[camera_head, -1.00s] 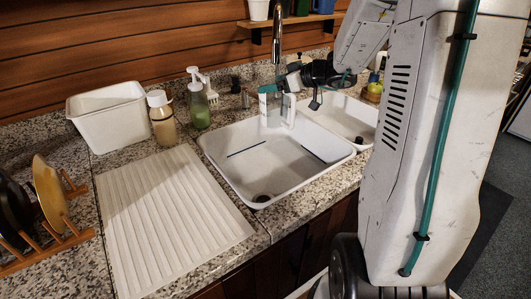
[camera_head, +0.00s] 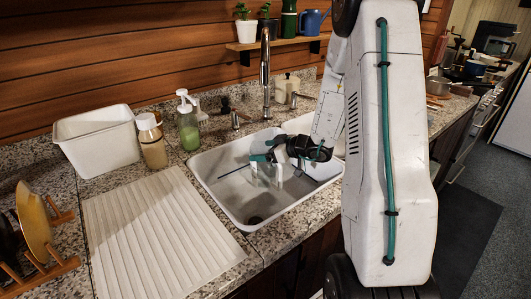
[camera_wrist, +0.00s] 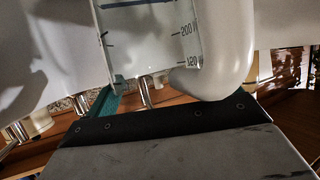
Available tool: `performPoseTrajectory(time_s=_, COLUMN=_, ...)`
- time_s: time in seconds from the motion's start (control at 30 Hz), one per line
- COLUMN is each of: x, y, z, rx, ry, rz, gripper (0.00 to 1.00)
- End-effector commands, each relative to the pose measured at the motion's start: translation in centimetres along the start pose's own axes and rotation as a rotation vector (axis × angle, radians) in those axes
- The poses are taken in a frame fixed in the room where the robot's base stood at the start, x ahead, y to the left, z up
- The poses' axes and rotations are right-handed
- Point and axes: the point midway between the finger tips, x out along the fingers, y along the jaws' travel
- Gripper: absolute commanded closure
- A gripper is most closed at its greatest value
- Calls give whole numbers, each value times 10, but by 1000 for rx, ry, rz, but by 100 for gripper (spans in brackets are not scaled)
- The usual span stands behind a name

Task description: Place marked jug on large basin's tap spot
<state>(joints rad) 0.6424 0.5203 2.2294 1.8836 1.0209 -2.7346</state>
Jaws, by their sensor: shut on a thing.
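The marked jug (camera_head: 262,176) is pale and see-through, inside the outline of the large basin (camera_head: 212,193). In the wrist view the jug (camera_wrist: 150,35) fills the upper middle, with printed volume marks and a thick white handle (camera_wrist: 232,50). My gripper (camera_head: 268,163) is shut on the jug. The gripper partly hides it, and I cannot tell whether its bottom touches the basin floor. The chrome tap (camera_head: 264,75) stands behind the basin, above and just behind the jug. The basin's dark drain (camera_head: 254,220) shows nearer the front.
Left of the basin are a ribbed drainboard (camera_head: 150,235), a white tub (camera_head: 98,140), a capped bottle (camera_head: 152,142) and a green soap dispenser (camera_head: 188,122). A plate rack (camera_head: 45,245) is far left. A shelf (camera_head: 275,42) holds pots and a blue watering can. My arm covers the right side.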

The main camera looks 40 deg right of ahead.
Motion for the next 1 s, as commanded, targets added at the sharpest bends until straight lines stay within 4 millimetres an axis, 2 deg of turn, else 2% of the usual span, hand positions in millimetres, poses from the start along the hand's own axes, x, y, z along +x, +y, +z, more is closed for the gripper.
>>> performPoseTrajectory(time_s=0.07, x=3, y=0, z=8, rx=1, ry=0, rz=0, gripper=57)
performPoseTrajectory(time_s=0.43, x=4, y=0, z=11, rx=0, ry=0, rz=1, gripper=57)
performPoseTrajectory(time_s=0.47, x=4, y=0, z=11, rx=-1, ry=0, rz=2, gripper=3)
performPoseTrajectory(time_s=0.5, x=4, y=0, z=11, rx=-1, ry=0, rz=2, gripper=0)
performPoseTrajectory(time_s=0.77, x=3, y=0, z=8, rx=-2, ry=1, rz=2, gripper=0)
performPoseTrajectory(time_s=0.87, x=-8, y=1, z=8, rx=-1, ry=0, rz=4, gripper=0)
performPoseTrajectory(time_s=1.0, x=-32, y=2, z=7, rx=-1, ry=2, rz=6, gripper=0)
